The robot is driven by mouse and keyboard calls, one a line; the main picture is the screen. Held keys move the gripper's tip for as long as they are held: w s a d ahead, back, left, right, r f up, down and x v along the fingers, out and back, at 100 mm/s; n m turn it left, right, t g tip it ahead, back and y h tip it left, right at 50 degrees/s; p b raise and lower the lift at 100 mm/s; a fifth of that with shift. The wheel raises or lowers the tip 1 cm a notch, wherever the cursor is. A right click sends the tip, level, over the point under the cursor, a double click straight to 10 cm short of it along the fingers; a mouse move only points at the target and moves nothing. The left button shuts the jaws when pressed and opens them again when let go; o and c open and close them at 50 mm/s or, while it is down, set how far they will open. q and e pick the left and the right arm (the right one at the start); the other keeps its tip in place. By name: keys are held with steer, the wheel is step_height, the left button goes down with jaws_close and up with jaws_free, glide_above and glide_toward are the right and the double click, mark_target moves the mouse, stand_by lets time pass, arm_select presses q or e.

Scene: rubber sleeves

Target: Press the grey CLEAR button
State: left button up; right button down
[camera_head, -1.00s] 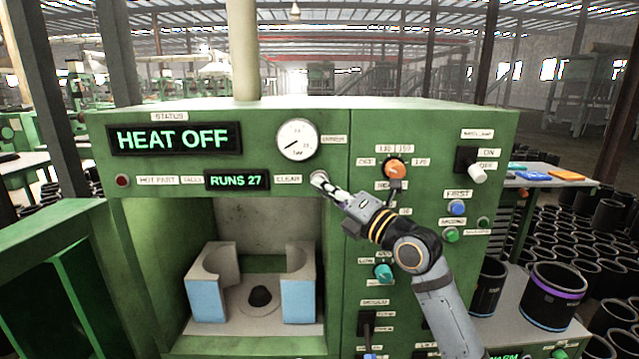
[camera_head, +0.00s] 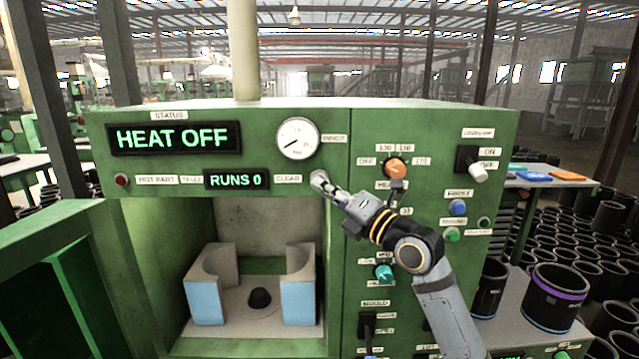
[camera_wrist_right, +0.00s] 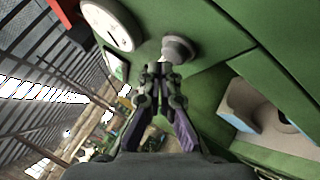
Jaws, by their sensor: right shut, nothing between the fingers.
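The grey CLEAR button (camera_head: 318,178) sits on the green panel, just right of its CLEAR label (camera_head: 288,179). It also shows as a round grey knob in the right wrist view (camera_wrist_right: 178,49). My right gripper (camera_head: 324,186) is shut and empty, with its fingertips at the button. In the right wrist view the shut fingertips (camera_wrist_right: 159,68) are right beside the button's edge; I cannot tell whether they touch it. The counter display (camera_head: 237,181) reads RUNS 0. My left gripper is not in view.
A pressure gauge (camera_head: 297,139) sits above the button. An orange dial (camera_head: 396,168), an ON/OFF switch (camera_head: 477,171) and blue and green buttons are to the right. The status display (camera_head: 174,138) reads HEAT OFF. Black sleeves (camera_head: 555,297) stand at the right.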

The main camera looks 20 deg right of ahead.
steer(key=shift+s+a, duration=0.1)
steer(key=shift+s, duration=0.2)
steer(key=s, duration=0.2)
steer(key=s+a, duration=0.1)
steer(key=s, duration=0.1)
steer(key=shift+s+a+b, duration=0.2)
steer(key=shift+s+b, duration=0.15)
steer(key=shift+s, duration=0.05)
stand_by(0.5)
